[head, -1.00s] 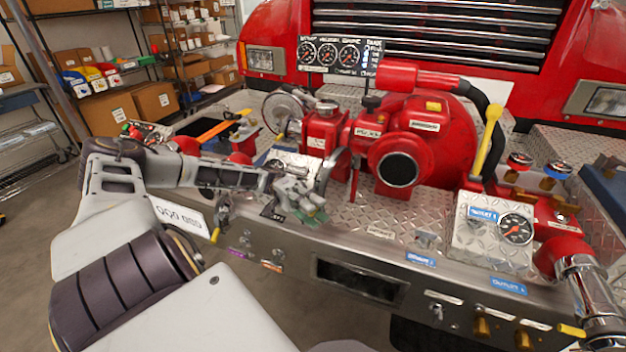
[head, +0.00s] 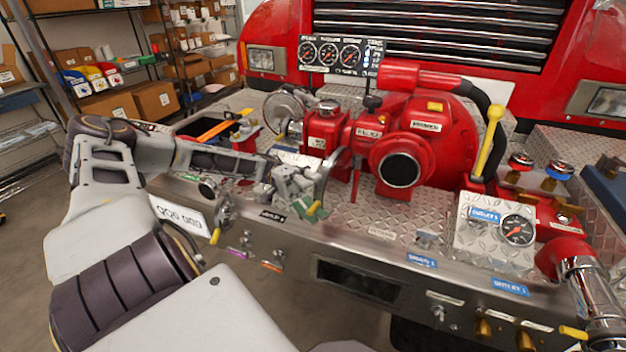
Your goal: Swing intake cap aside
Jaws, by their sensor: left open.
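The intake opening (head: 402,170) is a dark round hole in a red ring on the front of the red pump (head: 437,135). A thin silver curved piece, seen nearly edge-on, looks like the intake cap (head: 328,162); it stands to the left of the opening, apart from it. My left gripper (head: 305,190) is open just left of and below this piece, over the bumper deck. I cannot tell whether its fingers touch the piece. A small yellow handle (head: 314,208) shows beside the fingertips. My right gripper is not in view.
A gauge panel (head: 341,54) stands behind the pump. A yellow lever (head: 489,140) and an outlet gauge plate (head: 495,225) are at the right. The diamond-plate deck (head: 375,215) is clear below the opening. Shelves with boxes (head: 155,100) stand at the back left.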

